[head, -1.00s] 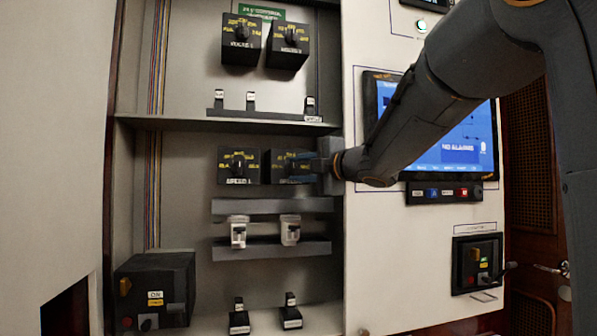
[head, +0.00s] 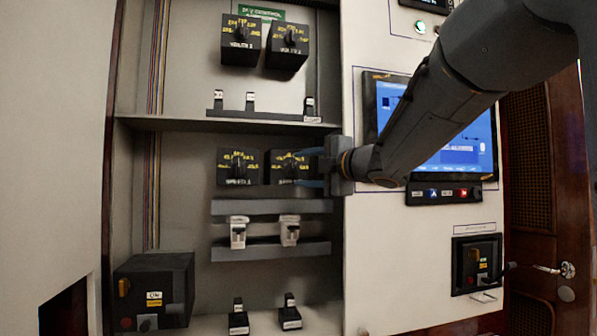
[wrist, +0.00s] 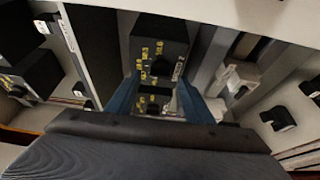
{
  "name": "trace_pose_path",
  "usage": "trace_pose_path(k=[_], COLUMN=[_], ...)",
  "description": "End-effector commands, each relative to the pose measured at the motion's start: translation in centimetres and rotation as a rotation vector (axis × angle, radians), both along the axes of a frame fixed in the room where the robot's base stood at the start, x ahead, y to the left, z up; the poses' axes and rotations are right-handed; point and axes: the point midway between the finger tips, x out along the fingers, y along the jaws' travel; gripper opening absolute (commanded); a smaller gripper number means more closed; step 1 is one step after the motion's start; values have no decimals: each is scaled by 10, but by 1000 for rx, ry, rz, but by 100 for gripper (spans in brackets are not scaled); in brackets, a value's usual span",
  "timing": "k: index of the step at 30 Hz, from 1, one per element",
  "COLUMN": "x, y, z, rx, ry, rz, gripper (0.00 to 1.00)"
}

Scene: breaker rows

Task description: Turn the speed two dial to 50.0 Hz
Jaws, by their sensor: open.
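The speed two dial (head: 290,167) is the right one of two black boxes with yellow markings in the middle row of the cabinet. Its knob shows in the head view, but its setting is too blurred to read. My gripper (head: 305,168) is just to its right, with its blue fingers open, one higher and one lower, reaching toward the dial face. In the wrist view the fingers (wrist: 160,98) stand either side of a black yellow-marked dial face. I cannot tell whether they touch the knob. The left dial (head: 238,167) shows fully.
Two more black dials (head: 241,38) sit on the upper level. A shelf (head: 220,123) runs above the middle row, and rails with white breakers (head: 238,232) lie below. A blue screen (head: 455,135) stands behind my arm on the right panel.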

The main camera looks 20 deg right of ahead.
Motion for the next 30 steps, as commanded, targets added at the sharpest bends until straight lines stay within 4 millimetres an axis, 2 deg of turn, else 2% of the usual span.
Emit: trace_pose_path(k=[6, 10, 30], x=[-33, -45, -49], y=[-14, -19, -21], z=[0, 0, 0], rx=[-1, 0, 1], ry=[-1, -1, 0], rz=[-2, 0, -1], gripper=[47, 47, 47])
